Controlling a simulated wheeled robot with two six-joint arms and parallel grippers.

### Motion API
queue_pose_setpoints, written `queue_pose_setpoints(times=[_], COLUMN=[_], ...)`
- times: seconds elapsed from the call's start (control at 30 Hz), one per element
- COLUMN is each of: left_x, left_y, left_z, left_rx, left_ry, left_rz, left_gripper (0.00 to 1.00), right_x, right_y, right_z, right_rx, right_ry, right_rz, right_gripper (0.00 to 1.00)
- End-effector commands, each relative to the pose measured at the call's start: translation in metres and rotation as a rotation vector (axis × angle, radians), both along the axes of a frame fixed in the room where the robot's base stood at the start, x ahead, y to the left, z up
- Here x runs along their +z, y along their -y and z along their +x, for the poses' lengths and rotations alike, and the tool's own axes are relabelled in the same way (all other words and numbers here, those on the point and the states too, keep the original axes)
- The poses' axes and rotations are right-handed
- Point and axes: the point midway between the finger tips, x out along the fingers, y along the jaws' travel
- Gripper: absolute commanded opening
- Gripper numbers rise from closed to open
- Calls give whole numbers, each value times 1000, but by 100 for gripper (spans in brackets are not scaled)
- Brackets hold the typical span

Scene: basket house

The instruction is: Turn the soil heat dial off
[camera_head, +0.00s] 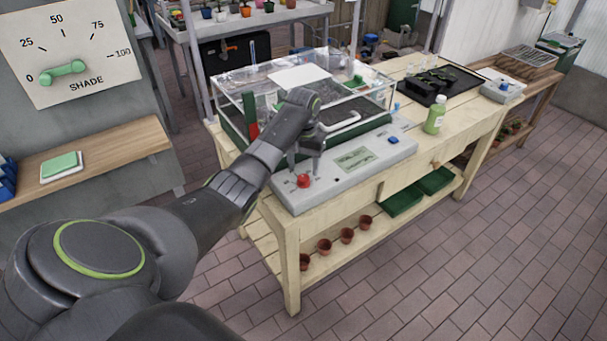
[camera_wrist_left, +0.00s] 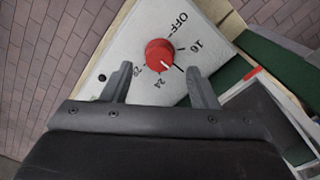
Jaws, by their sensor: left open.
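The soil heat dial is a round red knob (camera_head: 303,181) at the left end of a light grey control panel (camera_head: 352,158) on the bench. OFF is printed above the knob, and 28 below left. My left gripper (camera_head: 304,163) is open above and just behind the knob. In the wrist view its two fingers (camera_wrist_left: 159,69) stand apart on either side below the knob, and the knob is not gripped. My right gripper is out of view.
A clear-walled propagator box (camera_head: 375,99) stands behind the panel. A blue switch (camera_head: 393,140) is on the panel's right part, and a green bottle (camera_head: 435,115) stands right of it. A shade dial board (camera_head: 70,50) is at the left. Floor in front is clear.

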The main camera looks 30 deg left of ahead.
Motion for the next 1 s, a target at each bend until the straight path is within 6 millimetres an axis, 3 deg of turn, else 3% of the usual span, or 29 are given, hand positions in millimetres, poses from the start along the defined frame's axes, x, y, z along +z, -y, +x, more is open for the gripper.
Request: queue_pose_setpoints(times=[0.23,0.63,0.9,1.0], left_x=[-33,-39,-39,-39], left_y=[0,0,0,0], left_z=[0,0,0,0], left_rx=[-1,-1,-1,-1], left_ry=[-2,1,0,0], left_rz=[-1,0,0,0], left_gripper=[54,52,17,9], right_x=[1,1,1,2], right_y=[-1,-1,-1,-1], right_z=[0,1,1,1], right_rx=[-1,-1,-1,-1], right_ry=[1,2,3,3], right_rz=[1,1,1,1], right_gripper=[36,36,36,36])
